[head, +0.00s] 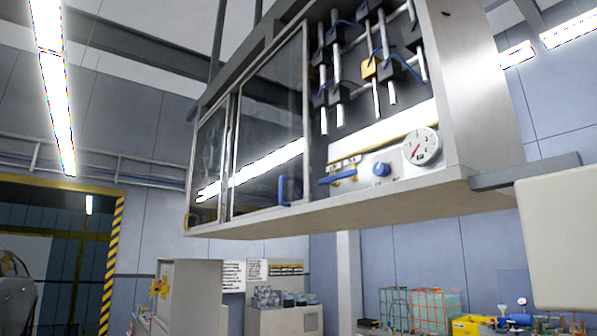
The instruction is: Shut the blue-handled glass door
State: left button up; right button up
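A glass door (268,110) with a blue handle (283,190) spans the middle of a raised wall cabinet (340,212) in the head view. The handle is a small upright pull at the door's lower right. The cabinet's right part is uncovered and shows pipes, valves and a gauge, so the door is not across that opening. Neither of my grippers is visible in this view.
Inside the open part are a round gauge (421,147), a blue knob (381,169) and blue-levered valves. A pale block (560,240) stands close at the right. Below are a grey cabinet (190,295), bottles (275,297) and wire crates (425,310).

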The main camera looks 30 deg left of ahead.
aim_at(304, 25)
jog(key=i+j+u, duration=0.2)
jog(key=i+j, duration=0.25)
jog(key=i+j+u, duration=0.15)
jog(key=i+j, duration=0.2)
jog(key=i+j+u, duration=0.2)
jog(key=i+j, duration=0.15)
jog(key=i, duration=0.2)
